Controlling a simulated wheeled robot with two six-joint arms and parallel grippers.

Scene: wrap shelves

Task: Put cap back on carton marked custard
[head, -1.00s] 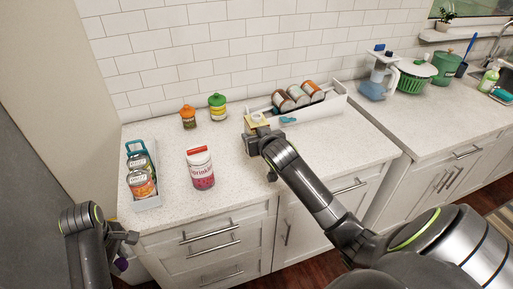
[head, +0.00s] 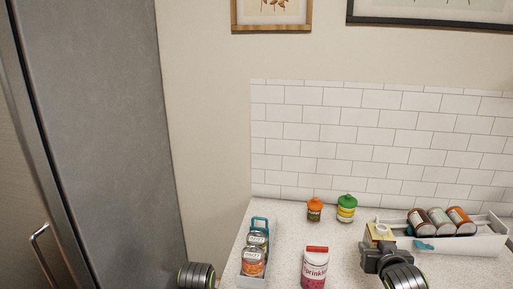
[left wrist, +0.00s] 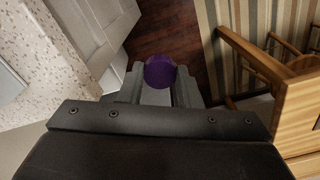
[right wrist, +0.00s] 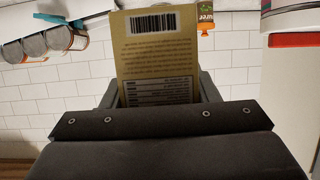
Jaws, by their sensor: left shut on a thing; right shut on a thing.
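The carton (head: 377,236) is yellow, with a pale round spout on top in the head view. My right gripper (head: 371,258) is shut on it at the counter, by the left end of the white tray. In the right wrist view the carton (right wrist: 158,60) shows a barcode and small print between the fingers; no custard label can be read. A purple cap (left wrist: 160,71) is held in my left gripper (left wrist: 158,92), above a dark wood floor in the left wrist view. Only a piece of my left arm shows at the bottom of the head view; the cap is hidden there.
The white tray (head: 482,243) holds several cans. A red-lidded sprinkles jar (head: 314,270) stands left of the carton. Orange-lidded (head: 314,211) and green-lidded (head: 346,209) jars stand behind. A can caddy (head: 243,264) is at the counter's left end. A wooden chair (left wrist: 265,65) shows in the left wrist view.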

